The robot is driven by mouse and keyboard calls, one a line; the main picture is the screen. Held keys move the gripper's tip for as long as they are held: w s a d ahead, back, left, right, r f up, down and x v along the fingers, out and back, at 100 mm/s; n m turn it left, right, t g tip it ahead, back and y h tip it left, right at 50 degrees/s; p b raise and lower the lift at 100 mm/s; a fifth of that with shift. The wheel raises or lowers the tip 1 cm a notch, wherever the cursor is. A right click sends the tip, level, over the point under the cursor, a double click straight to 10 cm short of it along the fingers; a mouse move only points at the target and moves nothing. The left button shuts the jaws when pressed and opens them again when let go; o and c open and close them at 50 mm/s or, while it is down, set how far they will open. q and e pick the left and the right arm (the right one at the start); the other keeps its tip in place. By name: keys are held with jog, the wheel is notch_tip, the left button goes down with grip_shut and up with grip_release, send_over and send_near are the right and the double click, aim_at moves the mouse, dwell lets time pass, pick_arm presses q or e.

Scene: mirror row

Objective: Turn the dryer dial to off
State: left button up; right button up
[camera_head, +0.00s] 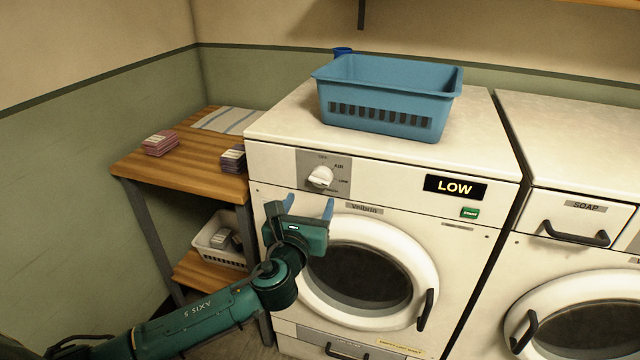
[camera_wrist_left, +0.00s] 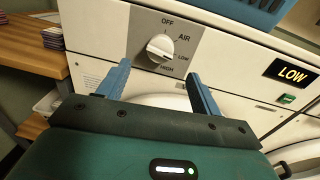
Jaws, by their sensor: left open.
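The dryer dial (camera_head: 321,177) is a white round knob on a grey plate at the upper left of the dryer front. In the left wrist view the dial (camera_wrist_left: 160,47) is ringed by the labels OFF, AIR, LOW and HIGH. The dryer display (camera_head: 455,187) reads LOW, also in the left wrist view (camera_wrist_left: 291,72). My left gripper (camera_head: 309,203) is open and empty, its blue fingers just below the dial and apart from it. In the left wrist view the fingertips (camera_wrist_left: 159,70) flank the dial from below. My right gripper is not in view.
A blue basket (camera_head: 388,72) stands on the dryer (camera_head: 480,140). A green button (camera_head: 470,213) is right of the dial, under the display. A wooden table (camera_head: 190,165) with small stacks stands close on the left. Another white machine (camera_head: 580,130) stands on the right.

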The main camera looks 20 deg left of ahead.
aim_at(319, 183)
pick_arm(q)
jog(key=w, duration=0.8)
jog(key=shift+w+a, duration=0.1)
jog(key=shift+a, duration=0.05)
jog(key=c, duration=0.9)
